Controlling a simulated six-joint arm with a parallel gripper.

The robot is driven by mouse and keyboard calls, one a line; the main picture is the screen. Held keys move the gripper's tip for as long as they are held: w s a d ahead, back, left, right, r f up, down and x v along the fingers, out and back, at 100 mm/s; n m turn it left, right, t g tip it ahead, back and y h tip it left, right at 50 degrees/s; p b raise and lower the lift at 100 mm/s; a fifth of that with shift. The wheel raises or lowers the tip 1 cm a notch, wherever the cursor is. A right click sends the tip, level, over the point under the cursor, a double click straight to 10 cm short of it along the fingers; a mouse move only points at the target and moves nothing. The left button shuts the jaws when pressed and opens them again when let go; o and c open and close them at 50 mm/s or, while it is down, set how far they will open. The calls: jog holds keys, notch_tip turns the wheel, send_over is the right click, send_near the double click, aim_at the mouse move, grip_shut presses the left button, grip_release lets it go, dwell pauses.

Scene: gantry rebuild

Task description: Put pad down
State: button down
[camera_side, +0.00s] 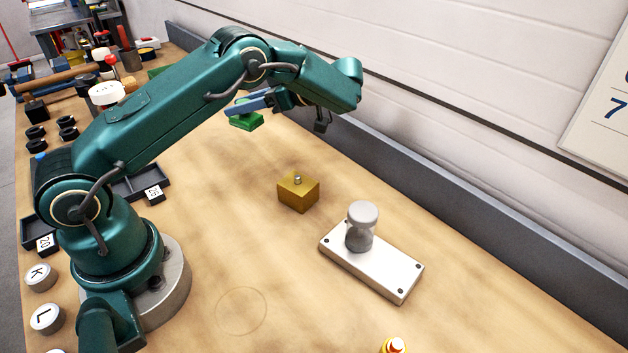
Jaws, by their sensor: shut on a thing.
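My gripper (296,103) is at the end of my green arm, high over the back of the bench, with dark jaw parts. A flat blue-grey piece (247,104), seen nearly edge-on, sticks out to the left from the jaws; it looks like the pad, held clear of the bench. The exact grip is too small to make out. A green block (246,122) shows just below it; I cannot tell whether the two touch.
A brass block (298,194) with a small pin stands mid-bench. Right of it is a white plate (385,271) bearing a grey knob (361,224). A faint ring (241,311) marks the clear front bench. A dark rail (480,203) runs along the wall.

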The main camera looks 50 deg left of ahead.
jog(key=shift+n+g, duration=0.5)
jog(key=shift+s+a+f, duration=0.25)
jog(key=shift+a+f, duration=0.15)
jog(key=shift+f, duration=0.95)
jog(key=shift+s+a+f, duration=0.3)
jog(key=shift+a+f, duration=0.05)
jog(key=shift+f, duration=1.05)
jog(key=shift+s+a+f, duration=0.25)
jog(key=shift+a+f, duration=0.15)
jog(key=shift+f, duration=0.95)
jog(key=shift+f, duration=0.55)
jog(key=shift+c, duration=2.3)
grip_release()
jog(key=shift+v, duration=2.5)
